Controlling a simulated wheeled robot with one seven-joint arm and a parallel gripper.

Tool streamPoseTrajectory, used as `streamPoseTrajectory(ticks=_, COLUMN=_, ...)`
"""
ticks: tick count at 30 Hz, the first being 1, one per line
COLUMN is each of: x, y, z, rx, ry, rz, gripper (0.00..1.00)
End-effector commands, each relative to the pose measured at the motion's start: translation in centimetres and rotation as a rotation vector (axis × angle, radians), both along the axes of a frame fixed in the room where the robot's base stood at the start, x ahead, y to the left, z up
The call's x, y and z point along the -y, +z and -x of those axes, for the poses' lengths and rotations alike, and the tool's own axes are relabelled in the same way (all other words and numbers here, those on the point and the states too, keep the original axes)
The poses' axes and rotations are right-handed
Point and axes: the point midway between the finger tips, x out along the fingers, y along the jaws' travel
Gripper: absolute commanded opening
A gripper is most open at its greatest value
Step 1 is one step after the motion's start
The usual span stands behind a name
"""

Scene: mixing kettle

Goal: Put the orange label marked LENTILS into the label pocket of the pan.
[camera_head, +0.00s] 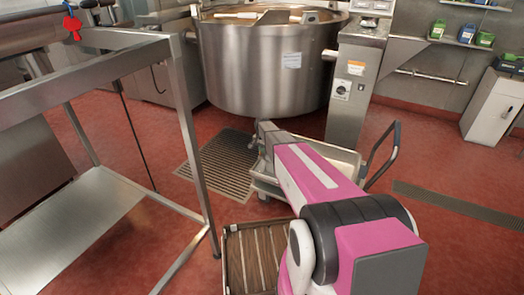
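The pan is a large round steel kettle (245,75) at the top middle. A small pale plate with faint markings (292,61) sits on its front wall; I cannot tell whether this is the label pocket. A small orange and white label (356,68) is on the steel control column right of the kettle. Its lettering is too small to read, so I cannot tell whether it is the LENTILS label. My pink and grey arm reaches forward from the lower right over a low trolley.
A steel table frame (100,75) with a low shelf stands at left. A pale-topped trolley (345,158) with a dark handle stands before the kettle. A slatted brown crate (255,262) lies nearer. Red floor is clear at right, before a white cabinet (490,110).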

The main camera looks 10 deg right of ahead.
Motion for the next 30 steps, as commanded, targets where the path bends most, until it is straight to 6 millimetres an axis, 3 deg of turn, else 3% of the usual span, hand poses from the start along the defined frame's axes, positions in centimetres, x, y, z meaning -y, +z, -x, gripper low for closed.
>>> streamPoseTrajectory(ticks=11, x=0.0, y=-0.31, z=-0.01, rx=0.0, ry=0.0, rz=0.0, gripper=0.0)
streamPoseTrajectory(ticks=12, x=0.01, y=-0.31, z=-0.01, rx=0.0, ry=0.0, rz=0.0, gripper=0.16)
streamPoseTrajectory(ticks=14, x=0.0, y=-0.31, z=-0.01, rx=0.0, ry=0.0, rz=0.0, gripper=0.33)
streamPoseTrajectory(ticks=20, x=-0.01, y=-0.3, z=-0.01, rx=0.0, ry=0.0, rz=0.0, gripper=0.33)
streamPoseTrajectory(ticks=22, x=-0.01, y=-0.31, z=-0.01, rx=0.0, ry=0.0, rz=0.0, gripper=0.56)
streamPoseTrajectory(ticks=23, x=-0.01, y=-0.31, z=-0.01, rx=0.0, ry=0.0, rz=0.0, gripper=0.58)
streamPoseTrajectory(ticks=30, x=0.0, y=-0.3, z=0.0, rx=0.0, ry=0.0, rz=0.0, gripper=0.58)
